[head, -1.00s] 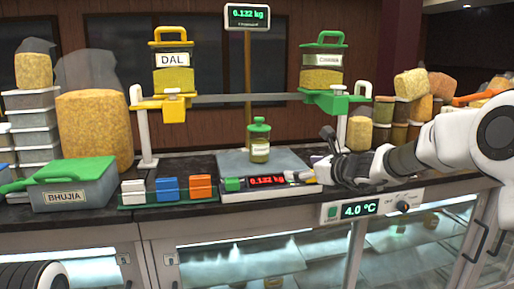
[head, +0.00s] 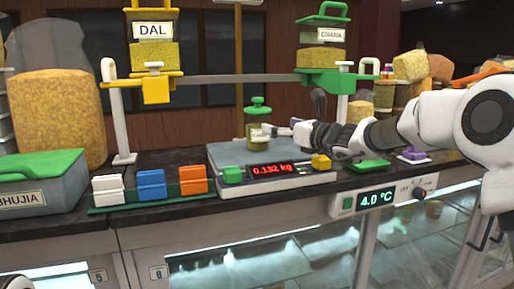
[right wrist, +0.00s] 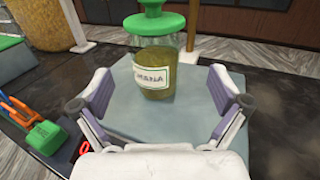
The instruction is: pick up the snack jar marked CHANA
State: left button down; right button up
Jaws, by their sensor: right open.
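The snack jar (head: 258,130) has a green knobbed lid and stands upright on the grey scale plate (head: 225,155). In the right wrist view the jar (right wrist: 155,85) shows a white label reading CHANA, its first letter partly cut off. My right gripper (head: 274,131) comes in from the right of the jar, at body height. In the right wrist view its fingers (right wrist: 160,92) are spread, one to each side of the jar, which stands just ahead.
A scale display (head: 273,170) reads 0.132 kg. A larger container marked CHANA (head: 322,58) and one marked DAL (head: 153,54) sit on raised stands above. Colored blocks (head: 150,184) stand front left, beside the green-lidded BHUJIA box (head: 45,195).

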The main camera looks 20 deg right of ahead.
aim_at(257, 127)
jog(key=w, duration=0.1)
jog(key=w+a+f, duration=0.1)
jog(key=w+p, duration=0.1)
jog(key=shift+w+a+f, duration=0.3)
jog(key=shift+a+f, duration=0.05)
jog(key=shift+f, duration=0.05)
jog(key=shift+w+a+r+p, duration=0.1)
jog(key=shift+w+a+p, duration=0.1)
jog(key=shift+w+p, duration=0.2)
jog(key=shift+w+a+r+p, duration=0.15)
jog(key=shift+w+a+p, duration=0.7)
jog(key=shift+p, duration=0.3)
jog(key=shift+w+a+f, duration=0.15)
jog(key=shift+w+a, duration=0.05)
jog(key=shift+w, duration=0.3)
jog(key=shift+w+a+f, duration=0.15)
jog(key=shift+w, duration=0.3)
jog(key=shift+w+f, duration=0.1)
jog(key=shift+f, duration=0.05)
jog(key=shift+s+d, duration=0.15)
jog(key=shift+s, duration=0.1)
jog(key=c, duration=1.7)
pick_arm(q)
jog(key=r, duration=0.3)
jog(key=shift+w+a, duration=0.15)
jog(key=shift+w, duration=0.15)
pick_arm(e)
jog(key=shift+w, duration=0.1)
jog(key=shift+c, duration=0.3)
jog(key=shift+r, duration=0.2)
